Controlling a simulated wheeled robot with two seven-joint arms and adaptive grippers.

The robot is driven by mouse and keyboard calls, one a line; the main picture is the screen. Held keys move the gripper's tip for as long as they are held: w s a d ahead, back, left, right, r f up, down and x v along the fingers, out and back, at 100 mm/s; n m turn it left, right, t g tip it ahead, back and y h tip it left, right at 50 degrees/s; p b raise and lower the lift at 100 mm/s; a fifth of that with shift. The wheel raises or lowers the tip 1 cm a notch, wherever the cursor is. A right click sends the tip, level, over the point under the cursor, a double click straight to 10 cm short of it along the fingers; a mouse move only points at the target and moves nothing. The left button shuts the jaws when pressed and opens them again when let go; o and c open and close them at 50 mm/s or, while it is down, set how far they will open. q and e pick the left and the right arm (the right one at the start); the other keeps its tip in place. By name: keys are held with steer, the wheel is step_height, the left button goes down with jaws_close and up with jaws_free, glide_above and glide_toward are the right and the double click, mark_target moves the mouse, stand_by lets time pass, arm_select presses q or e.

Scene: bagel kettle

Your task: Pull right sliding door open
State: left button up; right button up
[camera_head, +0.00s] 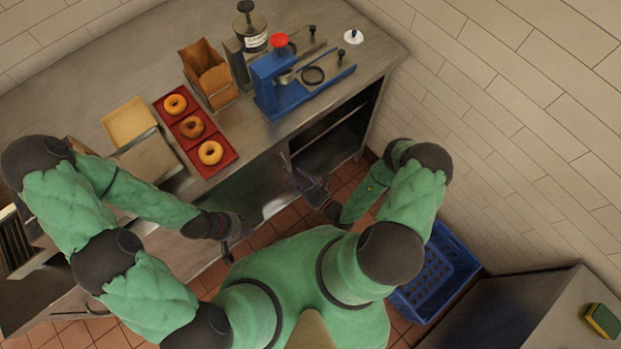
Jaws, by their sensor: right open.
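The steel counter (80,105) has a dark cabinet opening (335,135) on its front at the right. A grey sliding door panel (245,190) shows on the front to the left of that opening. My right gripper (290,170) is open at the cabinet front, by the boundary between the panel and the opening. Whether it touches the door edge I cannot tell. My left gripper (227,248) hangs in front of the cabinet further left; its finger state is unclear.
A red tray (228,157) with three bagels, a blue press (285,98) and a paper bag holder (210,75) stand on the counter. A blue crate (440,270) is on the floor at right. A tiled wall borders the right side.

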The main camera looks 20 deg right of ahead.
steer(key=v, duration=0.8)
steer(key=shift+s, duration=0.25)
stand_by(0.4)
